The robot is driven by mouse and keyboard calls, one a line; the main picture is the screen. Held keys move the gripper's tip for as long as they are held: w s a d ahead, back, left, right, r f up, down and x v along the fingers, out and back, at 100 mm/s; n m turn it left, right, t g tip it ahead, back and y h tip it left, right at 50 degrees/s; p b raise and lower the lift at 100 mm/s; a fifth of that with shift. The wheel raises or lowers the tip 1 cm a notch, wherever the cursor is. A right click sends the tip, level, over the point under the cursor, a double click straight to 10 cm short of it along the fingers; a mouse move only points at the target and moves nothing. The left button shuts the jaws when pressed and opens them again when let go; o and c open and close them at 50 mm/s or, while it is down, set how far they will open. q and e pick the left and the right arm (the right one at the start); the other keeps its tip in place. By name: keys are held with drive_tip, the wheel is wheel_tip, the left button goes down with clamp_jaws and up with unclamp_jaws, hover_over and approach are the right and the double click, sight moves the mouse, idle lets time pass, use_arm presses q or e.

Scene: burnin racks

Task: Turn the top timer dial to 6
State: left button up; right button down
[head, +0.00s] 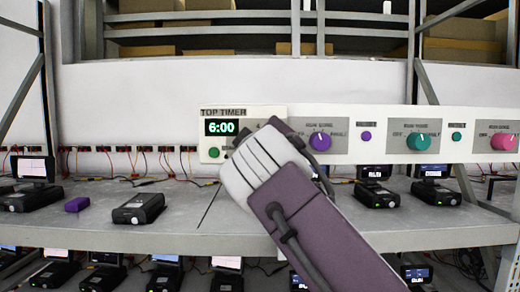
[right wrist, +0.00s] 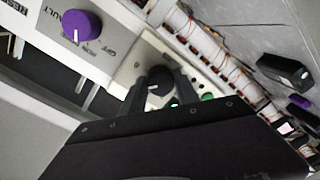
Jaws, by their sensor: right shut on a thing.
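The top timer panel (head: 210,112) is on the white strip above the shelf, and its display (head: 221,128) reads 6:00 in green. My right arm covers the timer dial in the head view. In the right wrist view the dark round dial (right wrist: 155,92), with a small white mark, sits between the two fingers of my right gripper (right wrist: 158,88). That gripper is shut on the dial. The dial's number scale is mostly hidden, so I cannot read its pointer against it. My left gripper is not in view.
A purple knob (head: 320,141), a teal knob (head: 418,143) and a pink knob (head: 503,142) are on the strip to the right. A green button (head: 214,152) is below the display. Black devices stand on the shelf (head: 180,232), with cables behind them.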

idle(0.4)
drive_tip(key=c, duration=1)
unclamp_jaws()
drive_tip(key=shift+c, duration=0.2)
drive_tip(key=shift+o, duration=0.6)
drive_tip(key=shift+w, duration=0.1)
drive_tip(key=s+b, duration=0.2)
drive_tip(key=s, duration=0.7)
drive_tip(key=shift+r+b, duration=0.15)
drive_tip(key=shift+b, duration=0.2)
drive_tip(key=shift+w+d, duration=0.1)
drive_tip(key=shift+d, duration=0.05)
